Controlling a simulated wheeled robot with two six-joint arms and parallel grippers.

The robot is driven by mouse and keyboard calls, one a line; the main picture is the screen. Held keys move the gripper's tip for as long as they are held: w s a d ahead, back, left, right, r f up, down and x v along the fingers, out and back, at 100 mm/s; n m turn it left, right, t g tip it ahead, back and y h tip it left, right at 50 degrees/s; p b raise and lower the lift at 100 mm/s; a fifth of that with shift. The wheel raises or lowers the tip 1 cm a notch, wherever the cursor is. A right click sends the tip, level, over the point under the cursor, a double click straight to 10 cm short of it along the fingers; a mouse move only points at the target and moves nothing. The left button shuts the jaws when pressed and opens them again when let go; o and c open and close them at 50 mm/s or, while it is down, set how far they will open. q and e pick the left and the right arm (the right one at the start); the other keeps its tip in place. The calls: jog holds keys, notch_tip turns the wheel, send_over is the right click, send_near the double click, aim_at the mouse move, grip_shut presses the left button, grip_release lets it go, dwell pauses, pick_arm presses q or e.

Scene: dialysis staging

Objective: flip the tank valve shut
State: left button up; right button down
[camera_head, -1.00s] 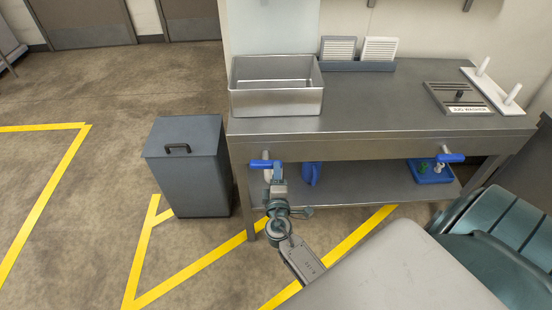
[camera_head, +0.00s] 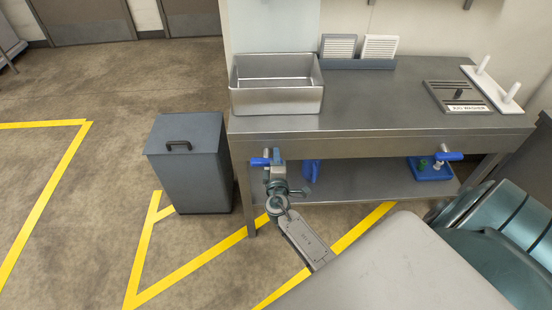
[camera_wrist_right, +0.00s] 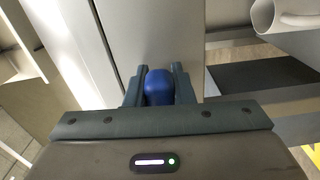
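The valve with a blue handle (camera_head: 260,161) is below the front edge of the steel bench, under the steel tank (camera_head: 276,98). My right gripper (camera_head: 276,163) is at the right part of this handle, its arm reaching up from below. In the right wrist view the rounded blue handle end (camera_wrist_right: 159,87) sits between the two fingers and fills the gap, so the right gripper (camera_wrist_right: 160,90) looks shut on it. The fingers hide part of the valve in the head view. My left gripper is not in view.
A lidded grey bin (camera_head: 187,165) stands left of the bench. A blue object (camera_head: 312,170) is just right of my gripper.

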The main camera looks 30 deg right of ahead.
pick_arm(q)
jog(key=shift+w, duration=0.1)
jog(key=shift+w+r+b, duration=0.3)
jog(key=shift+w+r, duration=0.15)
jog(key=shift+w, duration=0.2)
pick_arm(e)
jog(key=shift+r+n, duration=0.1)
jog(key=shift+n, duration=0.3)
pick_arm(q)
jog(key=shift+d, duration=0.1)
pick_arm(e)
jog(key=c, duration=1.2)
grip_release()
jog(key=shift+c, duration=0.2)
jog(key=shift+s+a, duration=0.15)
jog(key=shift+s, duration=0.1)
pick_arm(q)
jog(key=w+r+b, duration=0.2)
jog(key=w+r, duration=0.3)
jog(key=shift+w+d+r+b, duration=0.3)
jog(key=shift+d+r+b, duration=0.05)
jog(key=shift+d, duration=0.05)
pick_arm(e)
jog(key=v, duration=1)
